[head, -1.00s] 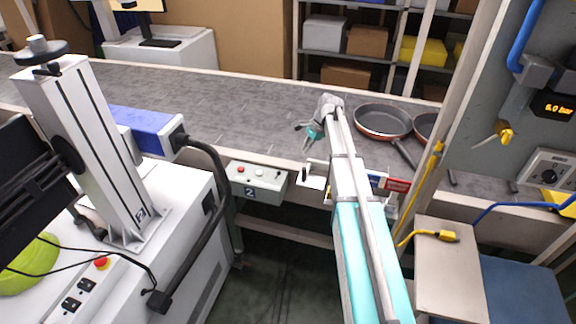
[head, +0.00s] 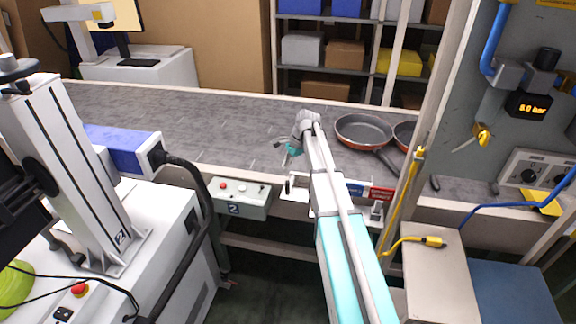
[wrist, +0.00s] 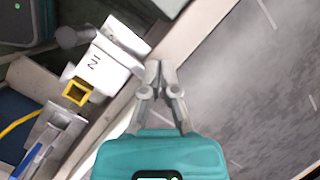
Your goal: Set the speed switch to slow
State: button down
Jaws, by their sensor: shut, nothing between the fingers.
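A grey control box (head: 230,206) marked 2 hangs on the near side of the conveyor. It carries a red button (head: 223,186), a pale button and other small controls. I cannot tell which one is the speed switch or how it is set. My gripper (head: 279,143) is above the near part of the belt, to the right of and beyond the box, apart from it. In the wrist view my gripper (wrist: 160,66) has its grey fingers together, with nothing between them. A white box (wrist: 98,62) with a dark marking lies left of the fingertips.
The conveyor belt (head: 200,130) is mostly clear. A dark pan (head: 363,130) lies right of my gripper, with another partly hidden behind a post. A grey panel with knobs (head: 528,176) stands far right. A yellow plug (head: 433,242) lies on the box below.

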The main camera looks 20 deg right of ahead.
aim_at(277, 181)
jog(key=shift+b+x, duration=3.5)
jog(key=shift+x, duration=0.6)
jog(key=shift+s+a+f, duration=0.1)
jog(key=shift+a, duration=0.1)
jog(key=shift+s+a+r+p, duration=0.1)
jog(key=shift+s+a+r, duration=0.05)
jog(key=shift+a, duration=0.4)
jog(key=shift+s+a+r+p, duration=0.1)
jog(key=shift+s+a, duration=0.05)
jog(key=shift+a, duration=0.4)
jog(key=shift+s+a+r+p, duration=0.1)
jog(key=shift+s+a+r, duration=0.05)
jog(key=shift+a, duration=0.4)
jog(key=shift+w+d, duration=0.1)
jog(key=shift+d, duration=0.05)
